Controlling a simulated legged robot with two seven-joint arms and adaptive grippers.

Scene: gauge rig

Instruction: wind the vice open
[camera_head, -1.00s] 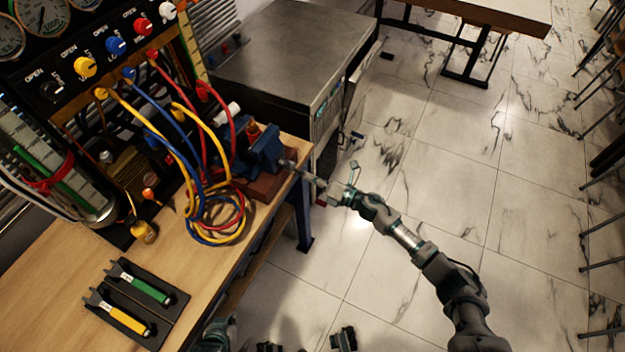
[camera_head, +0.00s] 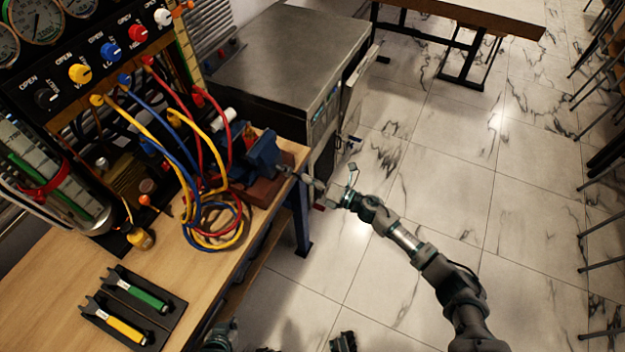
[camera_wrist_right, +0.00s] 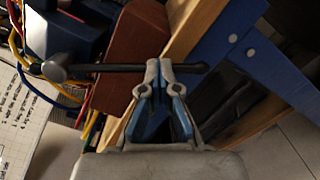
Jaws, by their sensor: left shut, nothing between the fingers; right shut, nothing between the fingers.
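The blue vice (camera_head: 264,153) sits on a red-brown block (camera_head: 268,190) at the right edge of the wooden bench. Its screw points right, off the bench edge. My right gripper (camera_head: 324,187) is at the outer end of this screw. In the right wrist view, the dark handle bar (camera_wrist_right: 110,68) runs across the picture with a round knob at its left end. The fingertips of the right gripper (camera_wrist_right: 158,68) are shut at this bar, with nothing gripped between them. My left gripper (camera_head: 220,336) shows only in part at the bottom edge of the head view, away from the vice.
Yellow, blue and red hoses (camera_head: 215,225) lie coiled left of the vice. A black tray (camera_head: 133,308) with green and yellow tools lies on the bench (camera_head: 50,265). A metal cabinet (camera_head: 290,50) stands behind.

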